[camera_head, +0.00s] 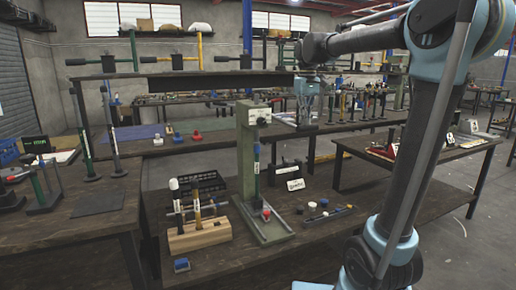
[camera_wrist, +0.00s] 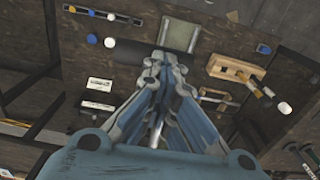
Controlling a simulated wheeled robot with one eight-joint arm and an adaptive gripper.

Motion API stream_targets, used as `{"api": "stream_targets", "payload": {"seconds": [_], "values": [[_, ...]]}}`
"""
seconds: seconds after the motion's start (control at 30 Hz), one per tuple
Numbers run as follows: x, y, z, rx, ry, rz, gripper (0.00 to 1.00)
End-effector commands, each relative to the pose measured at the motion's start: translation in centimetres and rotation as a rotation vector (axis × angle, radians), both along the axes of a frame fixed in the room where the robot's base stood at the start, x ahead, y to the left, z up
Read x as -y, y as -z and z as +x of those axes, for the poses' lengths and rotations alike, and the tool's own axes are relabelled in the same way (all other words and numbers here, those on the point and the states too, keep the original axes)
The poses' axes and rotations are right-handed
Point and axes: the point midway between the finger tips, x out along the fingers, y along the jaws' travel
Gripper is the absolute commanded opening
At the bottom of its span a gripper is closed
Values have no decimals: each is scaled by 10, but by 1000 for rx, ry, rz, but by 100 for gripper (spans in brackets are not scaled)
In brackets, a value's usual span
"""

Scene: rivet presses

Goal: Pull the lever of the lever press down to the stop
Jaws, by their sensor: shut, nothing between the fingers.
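The lever press (camera_head: 246,155) is a grey-green upright frame on a long base plate (camera_head: 266,232), standing on the dark bench. A red-topped part (camera_head: 266,214) is on the base under the ram. I cannot clearly make out the lever in the head view. A dark cylindrical shape (camera_wrist: 130,51) shows beside my fingertips in the wrist view; I cannot tell if it is the lever's grip. My gripper (camera_head: 304,115) is above and right of the press, pointing down. Its fingers (camera_wrist: 170,58) are shut and empty. Part of the press base (camera_wrist: 180,36) shows beyond them.
A wooden rack with hammers (camera_head: 200,237) stands left of the press, with a black crate (camera_head: 201,187) behind. A dark case (camera_head: 285,174) and white label (camera_head: 295,185) are to the right. A tray of small parts (camera_head: 326,214) lies at the right.

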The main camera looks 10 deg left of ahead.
Motion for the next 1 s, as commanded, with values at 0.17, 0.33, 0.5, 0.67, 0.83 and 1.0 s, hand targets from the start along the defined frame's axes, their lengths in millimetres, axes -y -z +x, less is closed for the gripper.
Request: {"api": "stream_targets", "payload": {"seconds": [0.17,0.33,0.5,0.67,0.83,1.0], "values": [[0,1,0,2,0,1,0],[0,0,1,2,0,1,0],[-1,-17,2,1,0,1,0],[-2,-37,3,1,0,1,0],[-3,-54,4,0,0,0,0],[-3,-61,5,0,0,0,0]]}}
